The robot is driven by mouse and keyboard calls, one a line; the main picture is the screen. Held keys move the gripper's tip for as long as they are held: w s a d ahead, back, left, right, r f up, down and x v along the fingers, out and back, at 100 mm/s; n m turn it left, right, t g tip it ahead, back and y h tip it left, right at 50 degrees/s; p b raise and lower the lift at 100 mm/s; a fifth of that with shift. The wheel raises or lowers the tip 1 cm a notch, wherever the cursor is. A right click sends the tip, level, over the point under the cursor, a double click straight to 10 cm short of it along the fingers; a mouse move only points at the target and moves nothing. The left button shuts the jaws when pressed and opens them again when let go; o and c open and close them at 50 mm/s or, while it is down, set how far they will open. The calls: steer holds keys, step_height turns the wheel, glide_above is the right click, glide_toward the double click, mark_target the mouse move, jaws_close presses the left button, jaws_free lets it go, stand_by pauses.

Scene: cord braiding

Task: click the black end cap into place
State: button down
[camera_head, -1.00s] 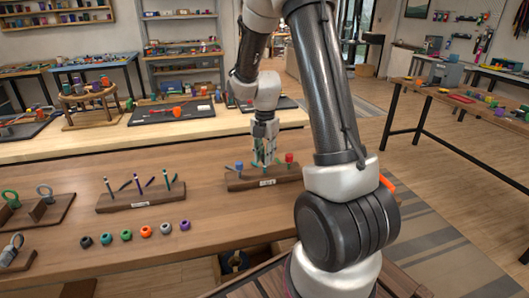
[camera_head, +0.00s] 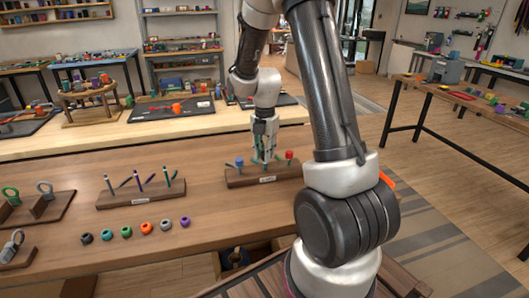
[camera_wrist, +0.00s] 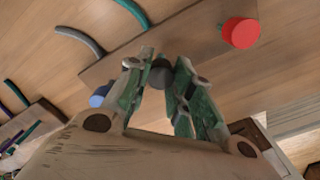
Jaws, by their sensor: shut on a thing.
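My gripper (camera_head: 264,158) is over the middle of a dark wooden block (camera_head: 234,181) with a white label. In the wrist view, my gripper (camera_wrist: 160,72) is shut on the black end cap (camera_wrist: 161,73), held between its green fingertips. A blue cap (camera_head: 239,162) stands on the block to the left of my gripper, and a red cap (camera_head: 289,155) to the right. The red cap (camera_wrist: 240,32) also shows in the wrist view; the blue cap (camera_wrist: 98,97) is partly behind a finger there. What lies under the black cap is hidden, so I cannot tell how it is seated.
To the left stands a dark rack (camera_head: 140,197) with several cord ends. In front lies a row of coloured caps, including an orange one (camera_head: 146,229) and a purple one (camera_head: 186,221). Ring-shaped tools stand at far left. The wooden table between is clear.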

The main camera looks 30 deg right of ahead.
steer(key=shift+f, duration=0.85)
steer(key=c, duration=1.2)
jaws_free()
steer(key=shift+o, duration=0.2)
steer(key=o, duration=0.3)
steer(key=shift+r, duration=0.1)
steer(key=shift+r, duration=2.95)
